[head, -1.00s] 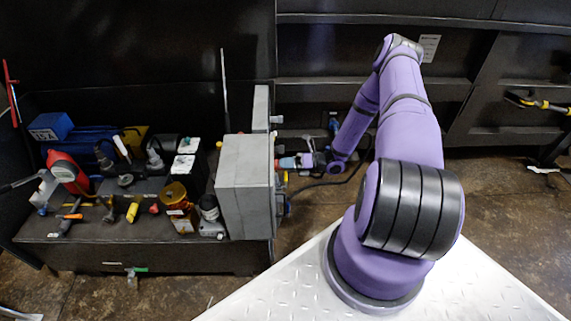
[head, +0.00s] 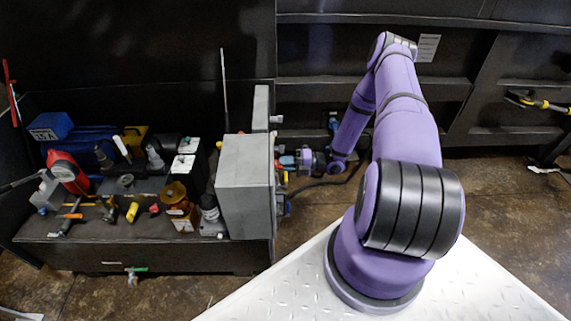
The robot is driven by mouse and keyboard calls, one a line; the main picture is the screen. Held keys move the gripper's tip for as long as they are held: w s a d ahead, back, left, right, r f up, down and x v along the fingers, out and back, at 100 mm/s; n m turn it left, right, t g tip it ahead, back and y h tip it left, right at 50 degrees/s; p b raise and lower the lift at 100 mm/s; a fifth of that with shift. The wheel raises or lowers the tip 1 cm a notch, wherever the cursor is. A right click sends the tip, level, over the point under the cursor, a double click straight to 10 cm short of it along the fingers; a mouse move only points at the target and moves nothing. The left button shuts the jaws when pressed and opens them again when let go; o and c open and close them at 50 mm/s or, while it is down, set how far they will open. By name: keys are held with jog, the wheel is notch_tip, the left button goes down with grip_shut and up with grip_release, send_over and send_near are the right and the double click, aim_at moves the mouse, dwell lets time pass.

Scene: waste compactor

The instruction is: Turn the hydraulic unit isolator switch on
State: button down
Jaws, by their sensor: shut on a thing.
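The grey cabinet (head: 245,200) that stands at the right end of the workbench has its switch side facing right, seen almost edge-on. A small red part (head: 287,160) shows near the cabinet's right side, in front of my gripper. My gripper (head: 292,164) reaches left to that side, close to the cabinet's right face. Its jaws are shut on a part there, which looks like the isolator switch. The fingertips are small and partly hidden, and the switch's position cannot be read from this angle.
A narrower grey box (head: 261,110) sits behind the cabinet. A dark cable hangs below my gripper.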

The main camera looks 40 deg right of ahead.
dwell(0.4)
jog(key=c, duration=1.1)
grip_release()
jog(key=shift+c, duration=0.2)
jog(key=v, duration=1.1)
jog(key=shift+a, duration=0.1)
